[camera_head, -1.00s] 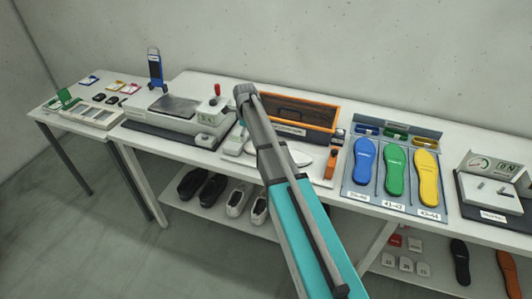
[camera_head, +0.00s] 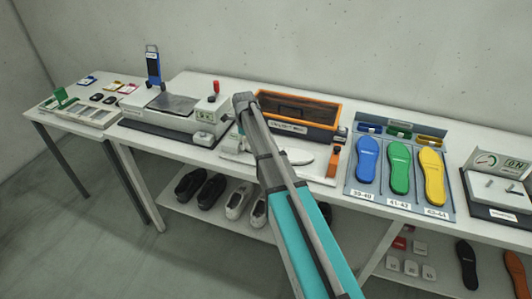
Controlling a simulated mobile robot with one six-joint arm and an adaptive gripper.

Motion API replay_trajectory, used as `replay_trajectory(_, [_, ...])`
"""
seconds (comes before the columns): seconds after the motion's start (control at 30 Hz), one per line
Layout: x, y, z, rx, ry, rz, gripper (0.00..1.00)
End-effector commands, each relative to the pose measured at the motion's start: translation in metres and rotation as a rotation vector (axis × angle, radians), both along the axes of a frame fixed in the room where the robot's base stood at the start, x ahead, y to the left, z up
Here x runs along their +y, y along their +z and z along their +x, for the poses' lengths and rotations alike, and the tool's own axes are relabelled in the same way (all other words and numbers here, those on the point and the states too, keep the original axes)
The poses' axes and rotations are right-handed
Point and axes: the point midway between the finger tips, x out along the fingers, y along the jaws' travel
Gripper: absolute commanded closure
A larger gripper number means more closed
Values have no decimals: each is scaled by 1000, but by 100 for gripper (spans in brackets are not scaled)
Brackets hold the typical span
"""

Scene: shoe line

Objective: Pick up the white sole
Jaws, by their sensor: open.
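The white sole (camera_head: 302,157) lies on a white board on the long table, in front of the orange-framed box. My arm crosses in front of it and hides its left part, so only its right end shows. My arm rises from the bottom of the picture, and its grey joint stands over the table left of the box. My gripper does not show; the arm hides whatever is behind it.
The orange-framed box (camera_head: 298,111) stands behind the sole. An orange-handled tool (camera_head: 333,162) lies to its right. A tray with blue, green and yellow insoles (camera_head: 399,167) is farther right. A grey press machine (camera_head: 176,112) stands left. Shoes sit on the lower shelf.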

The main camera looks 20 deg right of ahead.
Motion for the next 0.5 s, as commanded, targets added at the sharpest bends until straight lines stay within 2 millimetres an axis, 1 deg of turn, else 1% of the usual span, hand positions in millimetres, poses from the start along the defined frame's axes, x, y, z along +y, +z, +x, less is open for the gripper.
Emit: replay_trajectory(0.5, [0, 0, 0, 0, 0, 0, 0])
